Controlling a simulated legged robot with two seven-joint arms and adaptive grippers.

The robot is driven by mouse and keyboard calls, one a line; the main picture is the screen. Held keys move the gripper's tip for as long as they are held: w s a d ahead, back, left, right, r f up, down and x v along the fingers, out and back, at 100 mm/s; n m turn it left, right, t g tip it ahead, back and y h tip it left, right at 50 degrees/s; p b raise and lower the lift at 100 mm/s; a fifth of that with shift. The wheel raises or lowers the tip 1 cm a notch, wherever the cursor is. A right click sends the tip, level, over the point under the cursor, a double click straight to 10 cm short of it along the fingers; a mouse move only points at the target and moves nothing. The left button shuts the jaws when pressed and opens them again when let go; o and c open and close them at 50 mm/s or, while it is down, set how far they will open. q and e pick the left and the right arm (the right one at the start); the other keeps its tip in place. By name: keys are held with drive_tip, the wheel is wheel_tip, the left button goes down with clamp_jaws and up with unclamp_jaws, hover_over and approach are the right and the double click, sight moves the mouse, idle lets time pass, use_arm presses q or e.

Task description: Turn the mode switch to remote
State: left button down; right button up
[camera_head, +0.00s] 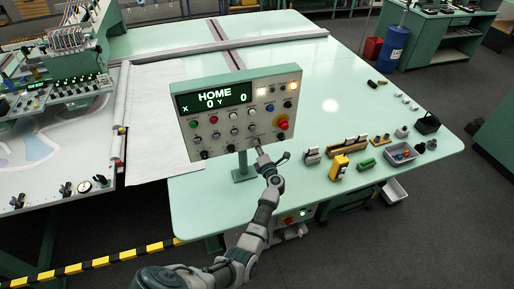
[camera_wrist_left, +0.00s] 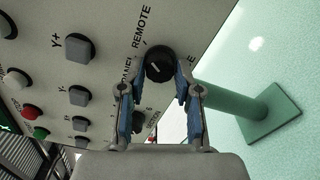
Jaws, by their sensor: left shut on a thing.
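The mode switch is a round black knob (camera_wrist_left: 158,62) on the grey control panel (camera_head: 222,131), with the word REMOTE (camera_wrist_left: 143,27) printed beside it and a PANEL label partly hidden by a finger. A short white mark shows on the knob; I cannot tell clearly which label it points to. My left gripper (camera_head: 262,148) is at the panel's lower right edge in the head view. In the left wrist view its two blue-padded fingers (camera_wrist_left: 157,80) are on both sides of the knob, shut on it. My right gripper is not in view.
A red emergency button (camera_head: 282,123) sits above my left gripper. The panel stands on a green post (camera_wrist_left: 240,108) over the pale green table (camera_head: 330,95). Small parts and a grey bin (camera_head: 401,154) lie right.

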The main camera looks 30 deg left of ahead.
use_arm(q)
drive_tip(key=c, duration=0.8)
unclamp_jaws()
drive_tip(key=shift+w+d, duration=0.25)
drive_tip(key=shift+d, duration=0.1)
drive_tip(key=v, duration=1.2)
drive_tip(key=shift+d, duration=0.25)
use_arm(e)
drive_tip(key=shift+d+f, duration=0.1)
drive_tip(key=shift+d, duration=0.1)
use_arm(q)
drive_tip(key=shift+a+f, duration=0.15)
drive_tip(key=shift+a, duration=0.1)
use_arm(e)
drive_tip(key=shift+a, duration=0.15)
